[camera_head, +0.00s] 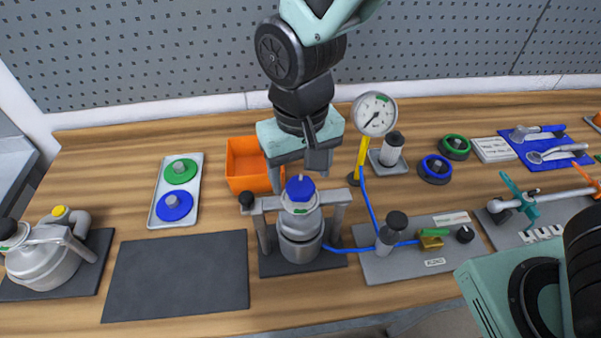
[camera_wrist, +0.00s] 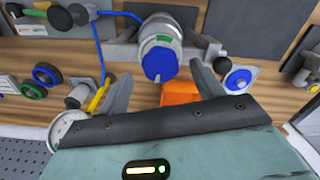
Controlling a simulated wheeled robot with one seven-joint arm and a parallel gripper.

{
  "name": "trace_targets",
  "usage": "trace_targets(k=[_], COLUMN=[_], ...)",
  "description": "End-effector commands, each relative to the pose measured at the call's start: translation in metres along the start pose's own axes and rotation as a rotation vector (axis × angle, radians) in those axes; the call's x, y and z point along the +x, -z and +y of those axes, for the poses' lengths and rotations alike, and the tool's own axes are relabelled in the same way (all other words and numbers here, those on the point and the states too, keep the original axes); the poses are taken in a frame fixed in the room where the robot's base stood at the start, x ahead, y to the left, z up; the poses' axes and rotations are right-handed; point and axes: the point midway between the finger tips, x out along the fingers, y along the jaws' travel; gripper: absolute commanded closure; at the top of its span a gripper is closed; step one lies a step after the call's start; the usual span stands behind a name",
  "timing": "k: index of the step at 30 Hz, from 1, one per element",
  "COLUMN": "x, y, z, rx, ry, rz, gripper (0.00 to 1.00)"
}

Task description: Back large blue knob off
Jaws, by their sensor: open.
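The large blue knob (camera_head: 300,187) sits on top of a metal vessel (camera_head: 301,222) held upright in a grey frame. In the wrist view the knob (camera_wrist: 159,63) shows between and just beyond my fingertips. My gripper (camera_head: 316,165) is above and slightly behind the knob, pointing down, open and empty. Its two fingers also show in the wrist view (camera_wrist: 162,85), spread wide either side of the knob. I see no contact between fingers and knob.
An orange bin (camera_head: 247,166) stands behind left of the frame. A pressure gauge (camera_head: 374,113) on a yellow stand rises close at the right. A blue hose (camera_head: 370,212) runs to the frame's base. A tray (camera_head: 158,215) holds green and blue discs. A dark mat (camera_head: 180,275) is bare.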

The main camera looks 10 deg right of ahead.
Motion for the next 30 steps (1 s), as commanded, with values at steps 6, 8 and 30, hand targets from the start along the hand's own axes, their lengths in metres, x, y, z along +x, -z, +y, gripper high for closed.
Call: trace_targets(k=[6,8,30], x=[0.02,0.021,0.022], y=[0.0,0.0,0.0], z=[0.0,0.0,0.0], rx=[0.0,0.0,-0.022], ry=[0.0,0.0,0.001], rz=[-0.001,0.0,0.0], gripper=[0.33,0.33,0.78])
